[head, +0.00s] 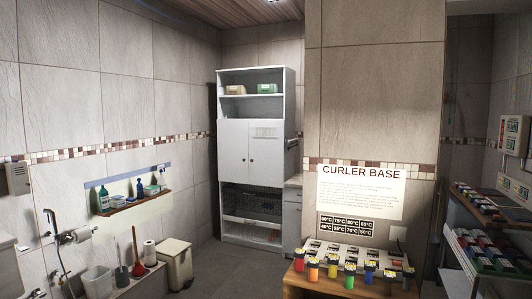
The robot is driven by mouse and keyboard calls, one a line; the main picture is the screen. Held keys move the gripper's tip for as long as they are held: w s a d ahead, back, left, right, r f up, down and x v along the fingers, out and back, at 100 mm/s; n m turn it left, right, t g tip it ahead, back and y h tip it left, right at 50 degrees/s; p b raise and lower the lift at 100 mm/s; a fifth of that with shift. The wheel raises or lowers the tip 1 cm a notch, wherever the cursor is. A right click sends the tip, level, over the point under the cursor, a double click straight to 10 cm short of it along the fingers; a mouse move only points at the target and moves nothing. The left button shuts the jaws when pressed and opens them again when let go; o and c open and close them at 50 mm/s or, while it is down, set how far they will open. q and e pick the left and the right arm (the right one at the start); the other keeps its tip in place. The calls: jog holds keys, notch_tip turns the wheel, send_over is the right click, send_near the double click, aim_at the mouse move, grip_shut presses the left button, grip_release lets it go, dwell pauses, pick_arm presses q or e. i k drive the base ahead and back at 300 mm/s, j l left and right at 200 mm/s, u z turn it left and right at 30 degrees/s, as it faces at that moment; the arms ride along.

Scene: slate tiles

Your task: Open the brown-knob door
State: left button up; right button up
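A tall white cabinet (290,120) stands at the back of the room, against the tiled wall. Its middle part has two white doors, a left door (232,145) and a right door (268,165), both shut. Small dark knobs sit near the line where the doors meet, a left knob (243,160) and a right knob (251,160). They are too small for me to tell whether either is brown. No other door with a brown knob is clear to me. Neither of my grippers shows in the head view.
A wooden stand (340,289) with colourful curlers is at the front right, below a "CURLER BASE" sign (360,192). A white bin (175,264) and a plunger (138,268) are at the left wall. Grey floor (235,268) is clear before the cabinet.

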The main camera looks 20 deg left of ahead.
aim_at(266, 154)
jog(key=i+j+u, duration=0.2)
jog(key=i+u, duration=0.15)
jog(key=i+j+u, duration=0.1)
jog(key=i+u, duration=0.2)
jog(key=i, duration=0.2)
jog(key=i+u, duration=0.5)
jog(key=i, duration=1.7)
jog(key=i+z, duration=0.2)
jog(key=i, duration=0.3)
jog(key=i+z, duration=0.25)
jog(key=i, duration=0.25)
jog(key=i+z, duration=0.2)
jog(key=i, duration=0.3)
jog(key=i+j+z, duration=0.2)
jog(key=i, duration=0.3)
